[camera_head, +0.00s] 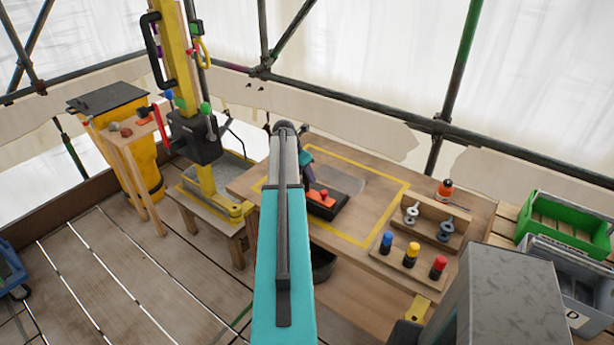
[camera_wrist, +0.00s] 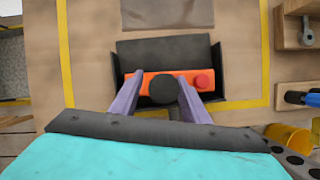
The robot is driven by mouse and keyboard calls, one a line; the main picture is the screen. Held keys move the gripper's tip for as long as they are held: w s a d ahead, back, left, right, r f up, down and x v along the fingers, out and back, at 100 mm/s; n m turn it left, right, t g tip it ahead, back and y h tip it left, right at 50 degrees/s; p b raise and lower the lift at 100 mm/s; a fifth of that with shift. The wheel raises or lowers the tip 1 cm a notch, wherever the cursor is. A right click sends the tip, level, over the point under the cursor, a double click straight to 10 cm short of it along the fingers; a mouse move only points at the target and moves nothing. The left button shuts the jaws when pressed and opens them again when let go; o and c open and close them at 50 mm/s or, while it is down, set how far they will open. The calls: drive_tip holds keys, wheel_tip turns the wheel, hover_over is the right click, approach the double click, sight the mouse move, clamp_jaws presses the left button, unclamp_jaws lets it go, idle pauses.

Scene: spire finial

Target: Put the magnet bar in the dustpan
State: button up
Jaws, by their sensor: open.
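The magnet bar (camera_wrist: 154,78), an orange bar with a black round knob and a red button, appears inside the black dustpan (camera_wrist: 170,50) in the wrist view. In the camera_head view the orange-red bar (camera_head: 322,198) shows over the dark dustpan (camera_head: 345,184) on the wooden table. My gripper (camera_wrist: 160,84) is open, its two purple fingers over the bar on either side of the black knob. A gap shows between each fingertip and the knob. My arm hides part of the dustpan, and contact between bar and pan floor cannot be told.
A wooden rack (camera_head: 430,225) with grey eye-bolts and blue, yellow and red-capped pegs stands right of the dustpan. An orange bottle (camera_head: 445,189) is behind it. Green (camera_head: 565,222) and grey crates lie far right.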

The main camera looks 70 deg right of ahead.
drive_tip(key=b+v, duration=0.3)
drive_tip(key=v, duration=0.8)
drive_tip(key=shift+f, duration=0.1)
idle(0.6)
drive_tip(key=w+a+f+m+y, duration=0.2)
drive_tip(key=w+a+f, duration=1.1)
drive_tip(key=a+f, duration=0.3)
drive_tip(key=w+a+f+m+y, duration=0.1)
drive_tip(key=w+a+f+m, duration=0.1)
drive_tip(key=a+f, duration=0.7)
drive_tip(key=w+a+f+m, duration=0.15)
drive_tip(key=a+f, duration=0.35)
drive_tip(key=a, duration=0.7)
drive_tip(key=s+a+f+m, duration=0.1)
drive_tip(key=s+a+f, duration=0.15)
drive_tip(key=a, duration=0.45)
drive_tip(key=s+a+f+m+g+y, duration=0.1)
drive_tip(key=a+f, duration=0.3)
drive_tip(key=a, duration=0.3)
drive_tip(key=s+a+f+m, duration=0.1)
drive_tip(key=s+a+f, duration=0.15)
drive_tip(key=a, duration=0.35)
drive_tip(key=s+a+f+m+g, duration=0.2)
drive_tip(key=s+a+f+m, duration=0.2)
drive_tip(key=s+a, duration=0.9)
wheel_tip(320, 180, down, 3)
drive_tip(key=shift+s+a+r, duration=0.1)
drive_tip(key=shift+s+a, duration=0.3)
drive_tip(key=shift+a, duration=0.6)
